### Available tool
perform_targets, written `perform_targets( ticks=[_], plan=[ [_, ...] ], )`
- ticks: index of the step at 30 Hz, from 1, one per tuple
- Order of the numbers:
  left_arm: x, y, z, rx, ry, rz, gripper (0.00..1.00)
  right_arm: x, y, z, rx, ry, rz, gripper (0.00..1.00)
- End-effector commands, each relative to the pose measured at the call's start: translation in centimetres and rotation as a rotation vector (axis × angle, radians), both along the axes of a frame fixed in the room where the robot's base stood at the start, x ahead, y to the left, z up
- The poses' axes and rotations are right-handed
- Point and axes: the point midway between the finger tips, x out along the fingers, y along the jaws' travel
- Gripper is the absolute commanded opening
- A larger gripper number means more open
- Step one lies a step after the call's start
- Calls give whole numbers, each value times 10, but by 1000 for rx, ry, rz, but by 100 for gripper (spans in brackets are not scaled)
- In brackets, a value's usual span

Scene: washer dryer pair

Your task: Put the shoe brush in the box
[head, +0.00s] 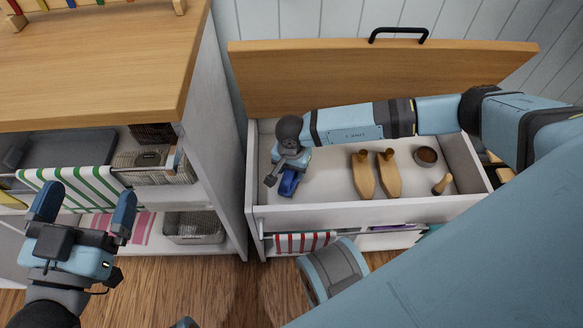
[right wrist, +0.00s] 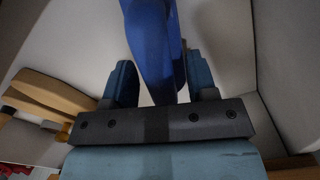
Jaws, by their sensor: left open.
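The box (head: 365,217) is a white chest with its wooden lid (head: 330,75) raised at the back. My right gripper (head: 288,180) reaches into its left part. A long, deep blue object (head: 290,183) sits between its fingers; it looks like the shoe brush, but no bristles show. In the right wrist view my right gripper (right wrist: 163,85) has its fingers close on both sides of this blue object (right wrist: 152,45), which runs beyond the fingertips. Whether it touches the box floor cannot be told. My left gripper (head: 84,215) is open and empty, outside the box at the left.
Two wooden shoe trees (head: 376,175), a round brown tin (head: 426,156) and a small wooden-handled item (head: 441,185) lie in the box. A wooden-topped shelf unit (head: 90,65) with baskets and striped cloths stands at the left. My right arm crosses above the box.

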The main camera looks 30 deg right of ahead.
Motion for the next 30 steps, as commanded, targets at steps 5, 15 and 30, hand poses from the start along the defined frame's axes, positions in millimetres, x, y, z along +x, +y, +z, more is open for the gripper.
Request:
perform_targets(
  ticks=[5, 15, 30],
  plan=[
    [0, 0, 0, 0, 4, 0, 99, 0, 0, 2, 0, 0, 0, 52],
    [-7, -5, 6, -65, 120, -11, 99, 1, 0, 62, 1, -2, 0, 52],
    [-23, -15, -9, -170, 311, -12, 99, 1, 0, 123, -1, 1, 0, 52]
  ],
)
